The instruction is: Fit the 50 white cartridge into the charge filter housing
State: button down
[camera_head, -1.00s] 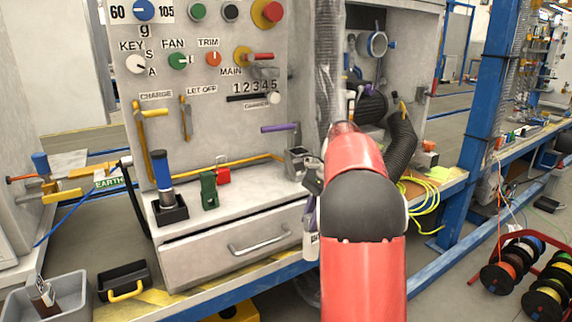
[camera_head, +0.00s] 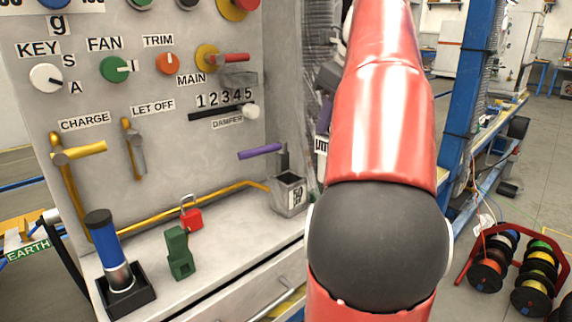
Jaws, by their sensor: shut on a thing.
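My gripper (camera_head: 328,82) is a dark grey shape at the left edge of my red arm, mostly hidden behind it. It is shut on a white cartridge (camera_head: 321,146) with a purple upper part, hanging below it; dark print shows on its white side but is cut off by my arm. A grey square open-topped housing (camera_head: 290,196) with a "50" label stands on the bench top at the back right, below and left of the cartridge. The cartridge is apart from it in the picture. The fingertips are not clearly visible.
A purple lever (camera_head: 260,152) and a grey post stand close by the housing. A yellow pipe (camera_head: 190,212) runs along the panel's foot. A red padlock (camera_head: 190,213), a green block (camera_head: 179,252) and a blue-topped cylinder (camera_head: 107,245) in a black holder stand to the left.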

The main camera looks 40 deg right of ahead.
jog(key=w+a+p, duration=0.2)
jog(key=w, duration=1)
jog(key=shift+s+d+f+b, duration=0.1)
jog(key=shift+f+b, duration=0.4)
jog(key=shift+f, duration=1.5)
jog(key=shift+s+d+f+b, duration=0.15)
jog(key=shift+f+b, duration=0.3)
jog(key=shift+f, duration=1.55)
jog(key=shift+s+a+f+b, duration=0.1)
jog(key=shift+f+b, duration=0.4)
jog(key=shift+f, duration=1.5)
jog(key=c, duration=1.3)
grip_release()
jog(key=shift+f, duration=0.15)
